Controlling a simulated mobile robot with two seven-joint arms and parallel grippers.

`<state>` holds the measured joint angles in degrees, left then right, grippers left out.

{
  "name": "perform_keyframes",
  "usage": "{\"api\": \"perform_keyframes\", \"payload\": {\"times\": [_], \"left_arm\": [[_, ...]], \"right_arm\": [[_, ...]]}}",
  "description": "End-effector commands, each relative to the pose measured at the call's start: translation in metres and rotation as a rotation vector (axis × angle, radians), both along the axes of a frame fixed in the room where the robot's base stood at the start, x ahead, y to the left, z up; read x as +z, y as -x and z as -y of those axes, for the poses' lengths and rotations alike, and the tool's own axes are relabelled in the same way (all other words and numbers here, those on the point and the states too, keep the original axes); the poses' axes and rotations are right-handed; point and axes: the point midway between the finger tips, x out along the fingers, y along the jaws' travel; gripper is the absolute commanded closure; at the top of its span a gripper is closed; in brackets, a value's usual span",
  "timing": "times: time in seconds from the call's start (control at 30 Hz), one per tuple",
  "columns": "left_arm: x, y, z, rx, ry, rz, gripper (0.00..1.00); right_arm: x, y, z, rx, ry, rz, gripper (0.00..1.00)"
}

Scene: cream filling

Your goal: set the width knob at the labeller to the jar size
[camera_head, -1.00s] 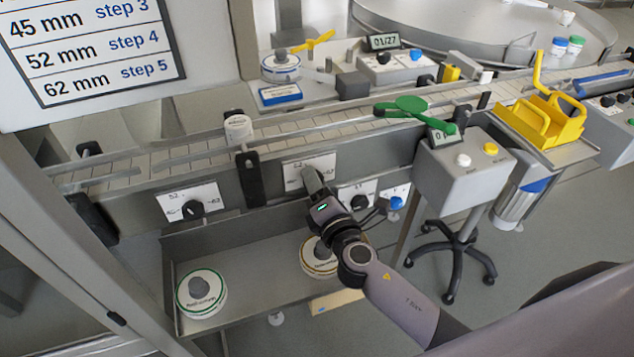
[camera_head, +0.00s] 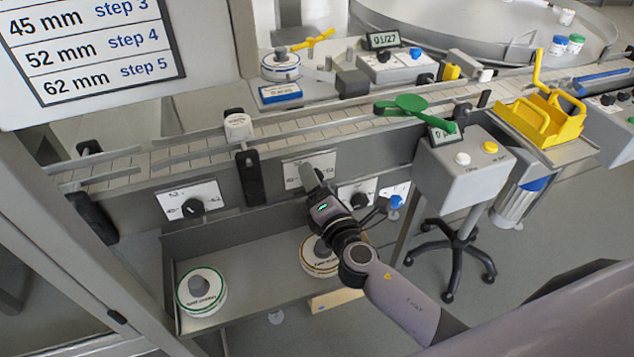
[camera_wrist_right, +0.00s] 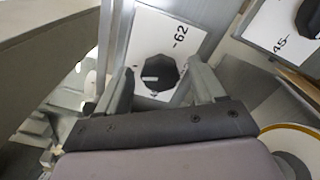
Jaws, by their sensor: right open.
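My right gripper (camera_head: 309,178) reaches the conveyor's front panel, its fingers in front of a white scale plate (camera_head: 292,174). In the right wrist view, the open fingers of my gripper (camera_wrist_right: 160,85) stand on either side of a black knob (camera_wrist_right: 157,72), with a gap visible on both sides. Its white plate (camera_wrist_right: 172,34) shows "62"; the knob has a light pointer mark. In the head view my gripper hides this knob. A second black knob (camera_head: 193,208) sits on a plate marked 52 and 62 to the left. My left gripper is not in view.
A size chart (camera_head: 90,45) lists 45 mm step 3, 52 mm step 4, 62 mm step 5. Label rolls (camera_head: 202,292) lie on the shelf below. A grey control box (camera_head: 465,165) stands at right. More knobs (camera_head: 360,200) sit close right of my gripper.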

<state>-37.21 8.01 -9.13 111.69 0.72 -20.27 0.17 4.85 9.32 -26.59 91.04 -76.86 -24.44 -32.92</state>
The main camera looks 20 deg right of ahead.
Motion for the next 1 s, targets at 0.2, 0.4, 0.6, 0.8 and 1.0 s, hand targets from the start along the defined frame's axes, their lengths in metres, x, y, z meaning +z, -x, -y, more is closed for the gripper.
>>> {"api": "perform_keyframes", "payload": {"times": [0.2, 0.4, 0.6, 0.8, 1.0], "left_arm": [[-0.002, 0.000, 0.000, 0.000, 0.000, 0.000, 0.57], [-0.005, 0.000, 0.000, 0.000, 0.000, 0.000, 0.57], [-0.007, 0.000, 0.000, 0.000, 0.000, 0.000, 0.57], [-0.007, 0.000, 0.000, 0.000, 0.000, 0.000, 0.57], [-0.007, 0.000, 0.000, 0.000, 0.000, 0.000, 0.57]], "right_arm": [[-0.002, 0.026, 0.001, 0.000, -0.001, -0.004, 0.31], [-0.003, 0.054, 0.002, 0.000, 0.000, -0.004, 0.31], [-0.001, 0.068, 0.003, 0.000, 0.001, -0.002, 0.31], [-0.001, 0.070, 0.003, 0.000, 0.002, -0.002, 0.31], [-0.001, 0.069, 0.003, 0.000, 0.001, -0.002, 0.31]]}}
